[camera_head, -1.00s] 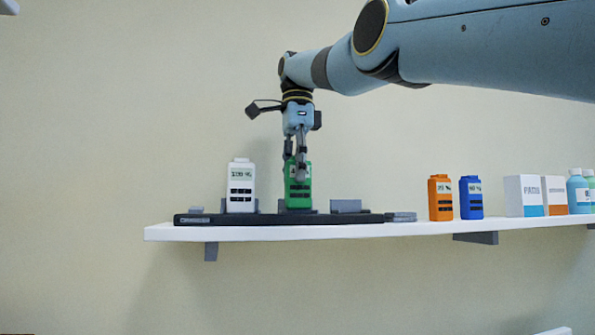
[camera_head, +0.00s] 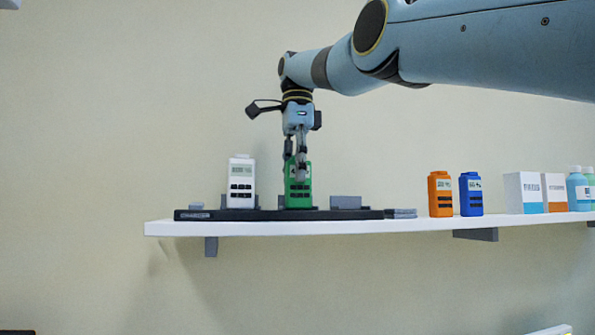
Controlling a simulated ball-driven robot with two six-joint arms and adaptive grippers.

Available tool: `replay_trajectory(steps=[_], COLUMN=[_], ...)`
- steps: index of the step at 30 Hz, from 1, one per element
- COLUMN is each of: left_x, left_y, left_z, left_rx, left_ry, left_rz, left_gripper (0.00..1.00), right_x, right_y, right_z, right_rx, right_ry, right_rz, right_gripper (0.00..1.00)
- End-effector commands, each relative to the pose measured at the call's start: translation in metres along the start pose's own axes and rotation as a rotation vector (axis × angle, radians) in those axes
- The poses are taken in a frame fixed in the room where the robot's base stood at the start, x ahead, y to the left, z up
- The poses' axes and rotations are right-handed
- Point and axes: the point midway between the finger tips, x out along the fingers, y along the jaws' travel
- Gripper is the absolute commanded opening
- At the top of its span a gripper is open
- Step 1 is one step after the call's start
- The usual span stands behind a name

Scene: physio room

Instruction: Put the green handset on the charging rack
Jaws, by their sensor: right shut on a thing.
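The green handset (camera_head: 298,192) stands upright at the middle slot of the black charging rack (camera_head: 270,215), in front of a grey backrest. I cannot tell whether its base is fully seated. My right gripper (camera_head: 301,168) comes down from above and is shut on the upper part of the green handset, hiding some of its front. A white handset (camera_head: 241,182) stands upright in the rack's left slot. The rack's right slot, with a grey backrest (camera_head: 346,202), is empty. My left gripper is not in view.
The rack lies on a white wall shelf (camera_head: 420,226). To its right stand an orange handset (camera_head: 440,194), a blue handset (camera_head: 471,194), a white box (camera_head: 523,193), a smaller box (camera_head: 554,193) and bottles (camera_head: 578,190). A small grey stack (camera_head: 400,213) lies at the rack's right end.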

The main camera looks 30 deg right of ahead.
Motion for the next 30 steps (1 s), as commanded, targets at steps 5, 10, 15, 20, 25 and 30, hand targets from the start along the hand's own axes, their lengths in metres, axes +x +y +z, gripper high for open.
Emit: replay_trajectory(steps=[5,10,15,20,25,30], left_x=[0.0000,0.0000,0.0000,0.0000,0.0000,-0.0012], left_y=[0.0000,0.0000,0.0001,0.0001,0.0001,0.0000], left_z=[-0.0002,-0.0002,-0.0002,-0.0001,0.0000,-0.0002], left_rx=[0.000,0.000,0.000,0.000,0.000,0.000], left_ry=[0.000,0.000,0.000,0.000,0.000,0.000], left_rz=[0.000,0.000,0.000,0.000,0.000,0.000], left_gripper=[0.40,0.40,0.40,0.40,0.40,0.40], right_x=[-0.0004,-0.0003,-0.0001,0.0002,0.0001,-0.0012], right_y=[0.0000,0.0000,0.0000,0.0000,0.0000,0.0000], right_z=[0.0000,-0.0001,-0.0001,-0.0001,0.0000,0.0000], right_rx=[0.000,0.000,0.000,0.000,0.000,0.000], right_ry=[0.000,0.000,0.000,0.000,0.000,0.000], right_rz=[-0.001,-0.001,0.000,0.000,0.000,0.000], right_gripper=[0.34,0.54,0.54,0.74,0.77,0.77])
